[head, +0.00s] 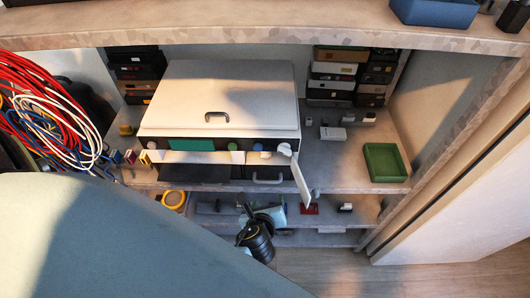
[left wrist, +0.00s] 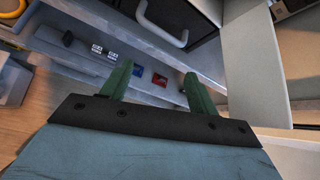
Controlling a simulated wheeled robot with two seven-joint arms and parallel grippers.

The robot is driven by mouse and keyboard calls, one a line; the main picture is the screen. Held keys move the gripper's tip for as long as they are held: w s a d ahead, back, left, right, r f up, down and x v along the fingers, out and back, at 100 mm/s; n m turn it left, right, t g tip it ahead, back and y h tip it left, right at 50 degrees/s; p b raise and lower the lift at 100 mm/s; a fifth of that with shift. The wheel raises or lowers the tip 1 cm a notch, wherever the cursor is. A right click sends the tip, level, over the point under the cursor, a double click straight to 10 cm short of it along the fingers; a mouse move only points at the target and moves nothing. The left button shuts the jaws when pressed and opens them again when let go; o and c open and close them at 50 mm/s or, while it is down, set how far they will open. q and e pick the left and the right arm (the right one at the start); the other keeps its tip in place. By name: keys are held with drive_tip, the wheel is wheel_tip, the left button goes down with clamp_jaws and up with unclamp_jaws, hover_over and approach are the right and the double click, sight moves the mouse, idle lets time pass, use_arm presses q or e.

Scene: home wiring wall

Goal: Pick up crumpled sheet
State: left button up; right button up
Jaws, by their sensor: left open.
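I cannot make out a crumpled sheet in either view. My left gripper (head: 262,213) is low in front of the shelf unit, below the white cabinet box, and its fingers are partly hidden in the head view. In the left wrist view its two green fingers (left wrist: 158,82) are spread apart with nothing held between them. Beyond the fingertips, a small blue block (left wrist: 137,71) and a red block (left wrist: 159,80) lie on a shelf. My right gripper is in neither view.
A white box (head: 230,95) with a handle fills the shelf's middle. A narrow pale flap (head: 301,182) hangs open at its front right, near my gripper. A green tray (head: 385,162) stands at right. Red, white and blue cables (head: 45,105) hang at left. The wooden floor at lower right is clear.

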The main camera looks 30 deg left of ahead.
sight(265, 154)
use_arm(q)
wheel_tip(265, 154, up, 8)
drive_tip(key=w+a+r+m+t+y, duration=0.1)
drive_tip(key=w+a+m+y, duration=0.1)
drive_tip(key=a+m, duration=0.1)
drive_tip(key=shift+t+y, duration=0.3)
drive_tip(key=b+x, duration=0.1)
drive_tip(key=x, duration=0.7)
drive_tip(key=shift+d+r, duration=0.1)
drive_tip(key=b+x, duration=0.1)
drive_tip(key=x, duration=0.4)
drive_tip(key=shift+w+b, duration=0.3)
drive_tip(key=c, duration=1)
drive_tip(key=shift+c, duration=0.2)
